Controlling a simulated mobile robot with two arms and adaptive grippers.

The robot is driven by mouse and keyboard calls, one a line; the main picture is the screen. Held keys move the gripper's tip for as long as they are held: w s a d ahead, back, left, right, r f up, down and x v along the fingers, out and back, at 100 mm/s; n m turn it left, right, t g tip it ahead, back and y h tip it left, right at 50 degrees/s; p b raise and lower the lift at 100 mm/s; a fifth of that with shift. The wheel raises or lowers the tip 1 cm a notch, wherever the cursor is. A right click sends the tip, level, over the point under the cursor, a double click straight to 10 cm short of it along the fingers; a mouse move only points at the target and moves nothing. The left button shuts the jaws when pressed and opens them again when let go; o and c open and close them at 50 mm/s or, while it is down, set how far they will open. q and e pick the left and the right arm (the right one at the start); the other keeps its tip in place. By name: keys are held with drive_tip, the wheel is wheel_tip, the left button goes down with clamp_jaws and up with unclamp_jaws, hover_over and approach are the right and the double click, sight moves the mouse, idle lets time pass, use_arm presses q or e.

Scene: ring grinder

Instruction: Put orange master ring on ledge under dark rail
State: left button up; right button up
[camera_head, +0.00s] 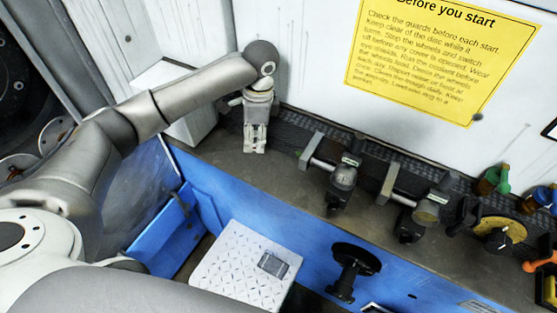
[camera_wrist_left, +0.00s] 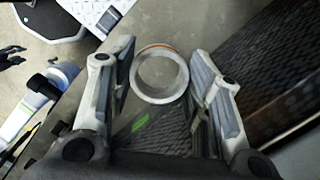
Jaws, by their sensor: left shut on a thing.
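My left gripper (camera_head: 254,143) points down over the grey-brown ledge (camera_head: 285,185), close to the dark rail (camera_head: 290,122) along the foot of the white wall. In the left wrist view, a pale metal ring (camera_wrist_left: 142,88) with an orange edge on top sits between the two fingers of my left gripper (camera_wrist_left: 164,72), which is shut on it. The ring is too small or hidden to make out in the head view. The dark textured strip also shows at the right of the left wrist view (camera_wrist_left: 268,65). I cannot tell whether the ring touches the ledge. My right gripper is not in view.
Farther right are a yellow disc (camera_head: 505,230) and coloured handles. A white patterned box (camera_head: 235,265) and a black knob (camera_head: 355,262) are in front. The ledge just left of the gauges looks clear.

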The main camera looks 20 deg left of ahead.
use_arm(q)
drive_tip(key=p, duration=0.1)
hover_over(256, 164)
wheel_tip(256, 164, down, 4)
drive_tip(key=shift+d+f, duration=0.15)
drive_tip(key=shift+f, duration=0.1)
drive_tip(key=shift+f+p, duration=0.35)
drive_tip(key=shift+f, duration=1.9)
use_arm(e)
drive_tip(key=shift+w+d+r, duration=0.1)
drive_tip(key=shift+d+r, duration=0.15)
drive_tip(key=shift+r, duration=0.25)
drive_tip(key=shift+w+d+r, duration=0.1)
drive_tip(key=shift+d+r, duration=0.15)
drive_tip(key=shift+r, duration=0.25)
use_arm(q)
drive_tip(key=o, duration=1.1)
drive_tip(key=shift+f, duration=0.1)
drive_tip(key=shift+c, duration=0.2)
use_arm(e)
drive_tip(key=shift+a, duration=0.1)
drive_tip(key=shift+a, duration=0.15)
